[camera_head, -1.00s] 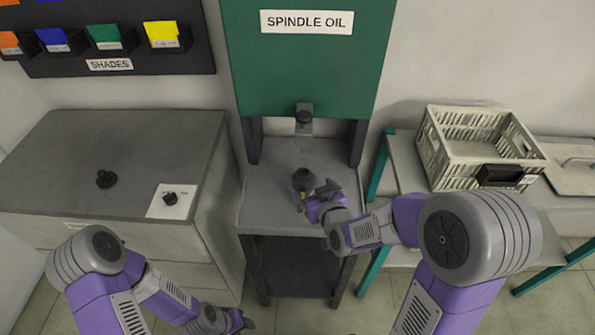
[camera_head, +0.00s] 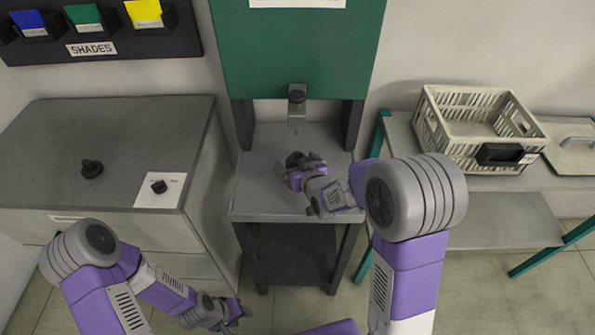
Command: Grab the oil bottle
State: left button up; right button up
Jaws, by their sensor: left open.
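The oil bottle (camera_head: 295,158) is a small dark object on the grey shelf (camera_head: 258,200) of the green spindle oil stand, in front of the spout. My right gripper (camera_head: 299,168) is right at it, with the hand covering its near side. Whether its fingers touch or close on the bottle cannot be told. My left gripper (camera_head: 238,313) is open and empty, low over the floor in front of the grey cabinet.
The spout (camera_head: 297,108) hangs above the back of the shelf. A grey cabinet (camera_head: 110,150) with a black knob stands at left. A pale crate (camera_head: 470,150) sits on the teal-legged side table at right.

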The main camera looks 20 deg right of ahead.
jog(key=c, duration=1.3)
